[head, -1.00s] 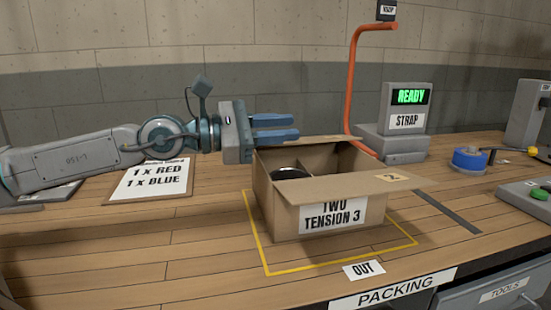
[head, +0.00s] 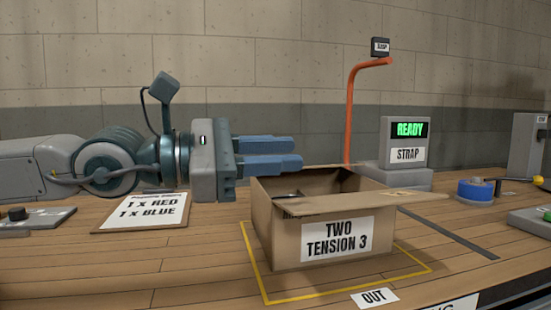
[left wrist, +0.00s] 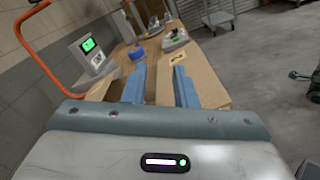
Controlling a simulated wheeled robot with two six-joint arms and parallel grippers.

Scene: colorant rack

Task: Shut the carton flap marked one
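The open brown carton (head: 285,243) stands inside a yellow outline on the bench, its front label reading TWO TENSION 3. A flap (head: 408,197) sticks out level to the right; in the left wrist view its tag (left wrist: 178,57) seems to read 2. I cannot make out a flap marked one. My left gripper (head: 300,153) is above the carton's left part, pointing right, with its two blue fingers apart and nothing seen between them. The fingers also show in the left wrist view (left wrist: 160,75). A dark item inside the carton is mostly hidden. My right gripper is not in view.
A strap machine (head: 408,155) with a green READY screen stands behind the carton, beside an orange bent pole (head: 350,115). An order sheet (head: 145,212) lies under my left arm. The bench in front is mostly clear.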

